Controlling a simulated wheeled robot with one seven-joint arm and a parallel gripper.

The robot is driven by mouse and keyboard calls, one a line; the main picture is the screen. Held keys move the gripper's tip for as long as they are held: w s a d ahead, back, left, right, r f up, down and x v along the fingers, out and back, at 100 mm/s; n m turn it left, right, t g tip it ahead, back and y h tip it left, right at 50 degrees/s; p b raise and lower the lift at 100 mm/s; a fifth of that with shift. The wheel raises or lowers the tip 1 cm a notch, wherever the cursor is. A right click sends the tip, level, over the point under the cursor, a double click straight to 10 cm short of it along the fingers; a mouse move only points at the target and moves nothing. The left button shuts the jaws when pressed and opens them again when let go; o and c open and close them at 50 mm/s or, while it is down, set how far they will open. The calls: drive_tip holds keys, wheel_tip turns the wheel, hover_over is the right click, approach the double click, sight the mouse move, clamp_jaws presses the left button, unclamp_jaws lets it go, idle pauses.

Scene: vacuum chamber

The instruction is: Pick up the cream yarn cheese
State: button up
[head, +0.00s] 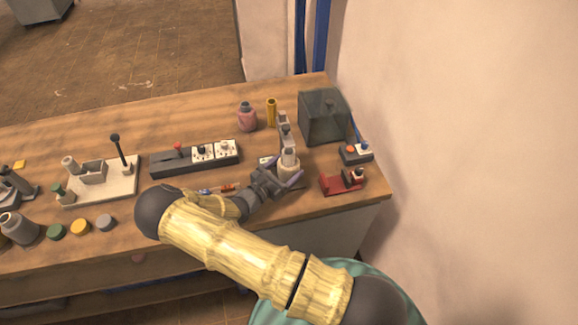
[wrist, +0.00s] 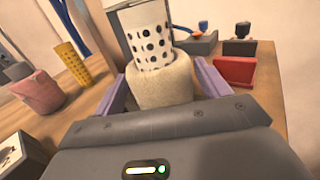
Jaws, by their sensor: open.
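The cream yarn cheese (wrist: 160,86) is a short, fuzzy cream cylinder standing upright on the bench. A white perforated tube (wrist: 147,35) with dark holes rises from its top. In the head view the cheese (head: 289,169) is near the right end of the bench. My gripper (head: 279,184) is low at the cheese. In the wrist view its two purple fingers (wrist: 162,92) stand open, one on each side of the cheese, and I see small gaps between. The lower front of the cheese is hidden behind my gripper's body.
A dark box (head: 323,118) stands behind the cheese, and a red device (head: 342,183) is to the right. A pink bottle (head: 247,118) and a yellow perforated tube (head: 271,111) stand behind left. A dark switch strip (head: 180,163) lies left. The bench's right edge is near.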

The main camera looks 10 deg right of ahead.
sight(284, 163)
drive_tip(key=shift+w+d, duration=0.3)
drive_tip(key=shift+d, duration=0.1)
drive_tip(key=c, duration=0.9)
drive_tip(key=shift+r+b, duration=0.6)
drive_tip(key=shift+r, duration=0.95)
drive_tip(key=shift+s+a+r, duration=0.1)
drive_tip(key=shift+s+a, duration=0.05)
drive_tip(key=shift+a, duration=0.15)
drive_tip(key=b+v, duration=0.4)
drive_tip(key=v, duration=1.3)
drive_tip(key=shift+s+a, duration=0.2)
